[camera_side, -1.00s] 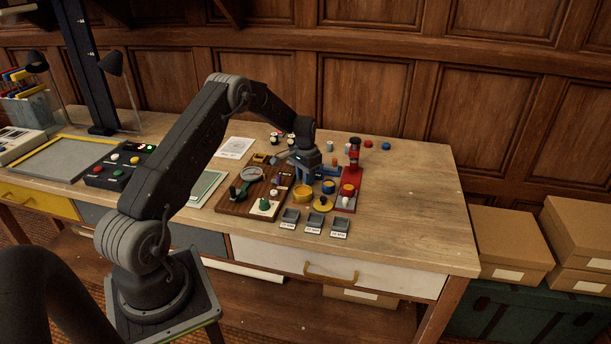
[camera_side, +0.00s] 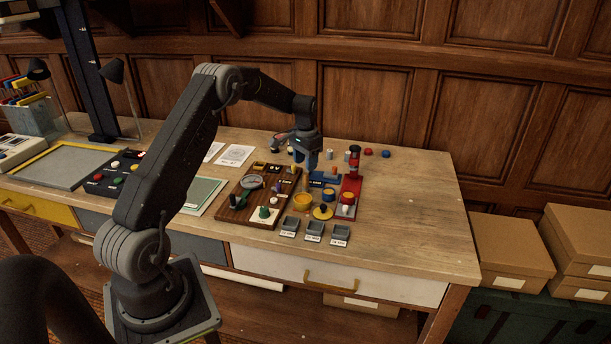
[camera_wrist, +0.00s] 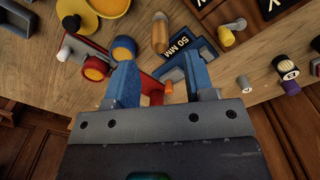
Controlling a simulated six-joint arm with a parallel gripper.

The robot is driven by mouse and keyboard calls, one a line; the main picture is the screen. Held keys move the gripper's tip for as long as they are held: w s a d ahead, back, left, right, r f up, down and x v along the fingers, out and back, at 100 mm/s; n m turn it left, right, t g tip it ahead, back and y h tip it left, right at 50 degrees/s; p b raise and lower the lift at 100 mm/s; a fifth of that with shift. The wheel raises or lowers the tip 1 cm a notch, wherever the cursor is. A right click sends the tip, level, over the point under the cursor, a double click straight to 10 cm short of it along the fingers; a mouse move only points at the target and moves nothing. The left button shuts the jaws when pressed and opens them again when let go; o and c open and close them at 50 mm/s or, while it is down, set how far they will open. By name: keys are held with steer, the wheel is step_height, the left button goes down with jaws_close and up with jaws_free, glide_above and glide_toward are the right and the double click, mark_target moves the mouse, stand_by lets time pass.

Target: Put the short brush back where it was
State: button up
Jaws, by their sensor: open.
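My gripper (camera_side: 306,160) hangs over the back part of the desk, fingers pointing down, above the blue item. In the wrist view its two blue fingers (camera_wrist: 160,72) stand apart with nothing gripped between them. Beyond the fingertips lie a rounded orange-brown piece (camera_wrist: 160,33) and a blue item marked 50 MM (camera_wrist: 187,62). A small orange-tipped piece (camera_wrist: 168,88) shows between the fingers, lower down. I cannot tell which piece is the short brush, nor where its former place is.
A red stand (camera_side: 350,187) is close on the right. A wooden board with a dial (camera_side: 236,207) is left. The desk's right side (camera_side: 410,205) is clear.

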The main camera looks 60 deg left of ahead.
mark_target(305, 173)
step_height(305, 173, up, 3)
steer(key=shift+r, duration=0.2)
steer(key=s+d+r+t, duration=0.1)
steer(key=s+d+r, duration=0.3)
steer(key=d+r, duration=0.45)
steer(key=s+d+r+t, duration=0.1)
steer(key=s+d+r, duration=0.2)
steer(key=d+r, duration=0.6)
steer(key=s+d+m+t, duration=0.1)
steer(key=s+d, duration=0.6)
steer(key=s, duration=0.3)
steer(key=s+d+f+t, duration=0.1)
steer(key=s+d+t, duration=0.1)
steer(key=s+d, duration=0.6)
steer(key=s, duration=0.3)
steer(key=shift+m+t, duration=0.3)
steer(key=shift+m, duration=0.1)
